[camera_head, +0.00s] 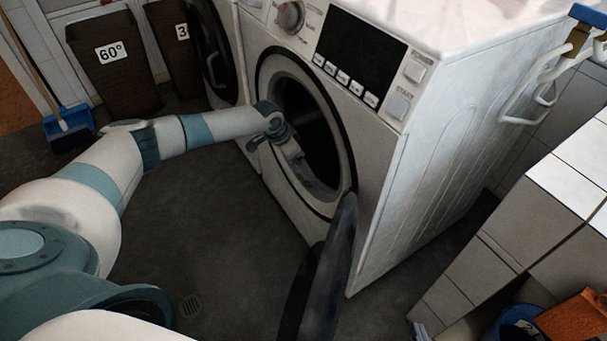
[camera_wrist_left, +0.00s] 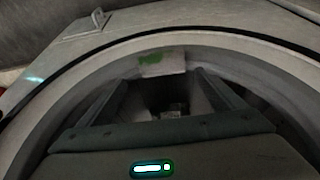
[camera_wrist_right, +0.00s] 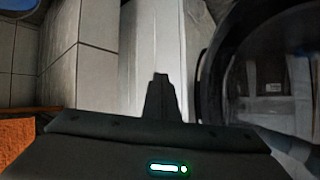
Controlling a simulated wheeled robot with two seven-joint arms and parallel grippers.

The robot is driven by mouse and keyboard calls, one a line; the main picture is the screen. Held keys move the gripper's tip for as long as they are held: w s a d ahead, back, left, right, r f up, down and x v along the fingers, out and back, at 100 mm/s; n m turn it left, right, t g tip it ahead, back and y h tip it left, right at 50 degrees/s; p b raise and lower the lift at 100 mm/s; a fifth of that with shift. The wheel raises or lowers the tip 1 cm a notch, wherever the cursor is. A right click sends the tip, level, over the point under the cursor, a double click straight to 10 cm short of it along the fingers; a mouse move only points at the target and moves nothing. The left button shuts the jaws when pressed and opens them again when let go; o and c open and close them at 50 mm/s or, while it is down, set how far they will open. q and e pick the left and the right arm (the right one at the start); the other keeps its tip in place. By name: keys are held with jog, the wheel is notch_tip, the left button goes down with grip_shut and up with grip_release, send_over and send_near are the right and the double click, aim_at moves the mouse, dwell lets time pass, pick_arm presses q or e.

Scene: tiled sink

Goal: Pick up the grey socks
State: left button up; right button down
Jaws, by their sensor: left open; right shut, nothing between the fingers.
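I cannot make out the grey socks in any view. The washing machine (camera_head: 445,150) stands with its round door (camera_head: 342,255) swung open. My left gripper (camera_head: 290,155) is at the lower left of the drum opening (camera_head: 310,125). In the left wrist view its fingers (camera_wrist_left: 168,88) are apart and point into the dark drum, with the opening's rim (camera_wrist_left: 240,45) around them. A small pale patch inside is too unclear to name. My right gripper (camera_wrist_right: 160,85) is shut and empty, beside the door glass (camera_wrist_right: 275,75); I cannot make it out in the head view.
Two brown bins (camera_head: 115,65) and a blue dustpan (camera_head: 68,127) stand at the back left. A tiled ledge (camera_head: 560,190) is on the right, with an orange thing (camera_head: 575,318) and a blue bucket (camera_head: 512,322) below. The dark floor (camera_head: 220,225) is clear in the middle.

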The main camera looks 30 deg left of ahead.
pick_arm(q)
jog(key=x, duration=0.2)
jog(key=b+x, duration=0.1)
jog(key=shift+w+a+f, duration=0.15)
jog(key=shift+a+f, duration=0.05)
jog(key=shift+f, duration=0.1)
jog(key=shift+w+d+f, duration=0.1)
jog(key=shift+w+f, duration=0.05)
jog(key=shift+f, duration=0.2)
pick_arm(e)
jog(key=shift+w+a+r+t+y, duration=0.15)
jog(key=shift+w+a+r+t, duration=0.15)
jog(key=shift+r+t, duration=0.3)
jog(key=shift+w+a+r+t+y, duration=0.2)
jog(key=shift+w+r+t, duration=0.2)
jog(key=shift+r, duration=0.4)
jog(key=shift+w+a+r+t+y, duration=0.15)
jog(key=shift+w+a+r+t, duration=0.15)
jog(key=shift+r+t, duration=0.3)
pick_arm(q)
jog(key=c, duration=1.1)
